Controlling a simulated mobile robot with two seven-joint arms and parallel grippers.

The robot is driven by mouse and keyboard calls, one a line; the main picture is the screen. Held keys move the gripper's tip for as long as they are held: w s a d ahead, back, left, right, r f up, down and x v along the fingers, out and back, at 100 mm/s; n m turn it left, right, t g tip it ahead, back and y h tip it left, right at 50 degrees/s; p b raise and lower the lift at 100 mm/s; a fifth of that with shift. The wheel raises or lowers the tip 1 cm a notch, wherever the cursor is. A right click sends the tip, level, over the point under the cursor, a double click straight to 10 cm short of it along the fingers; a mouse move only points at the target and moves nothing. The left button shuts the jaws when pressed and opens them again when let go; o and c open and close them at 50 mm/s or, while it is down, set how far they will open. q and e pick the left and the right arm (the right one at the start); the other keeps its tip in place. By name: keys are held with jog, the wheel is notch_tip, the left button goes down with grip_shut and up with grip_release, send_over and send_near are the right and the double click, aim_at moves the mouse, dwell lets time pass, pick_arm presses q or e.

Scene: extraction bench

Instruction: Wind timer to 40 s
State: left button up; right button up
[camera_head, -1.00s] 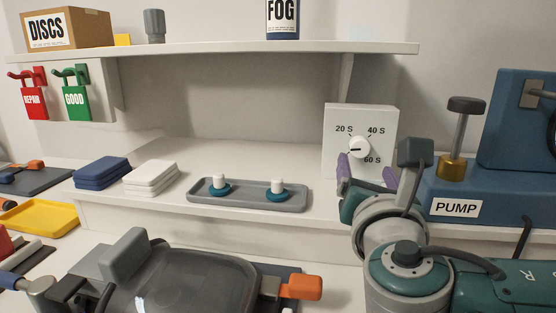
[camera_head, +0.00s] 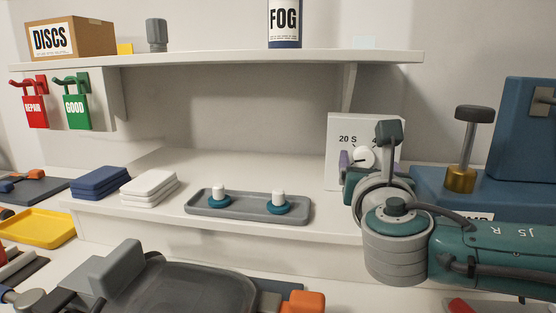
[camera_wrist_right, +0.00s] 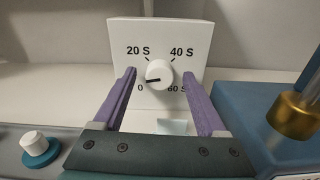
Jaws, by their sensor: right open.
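The timer (camera_head: 338,123) is a white box with 0, 20 S, 40 S and 60 S marks, standing on the raised shelf. Its round white knob (camera_wrist_right: 159,73) shows in the right wrist view with its dark pointer line towards 0; the knob also shows in the head view (camera_head: 363,157). My right gripper (camera_wrist_right: 160,78) is open, with one purple finger on the left and one on the right of the knob, apart from it. In the head view my right gripper (camera_head: 367,162) and arm cover the timer's lower right part. My left gripper is not in view.
The blue pump (camera_head: 520,150) with its brass-collared post (camera_head: 461,180) stands close right of the timer. A grey tray (camera_head: 247,207) with two white-topped teal pieces lies left of it. A shelf (camera_head: 230,60) overhangs behind. A dark lidded device (camera_head: 180,290) is in front.

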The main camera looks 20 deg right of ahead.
jog(key=shift+w, duration=0.1)
grip_shut()
dwell(0.6)
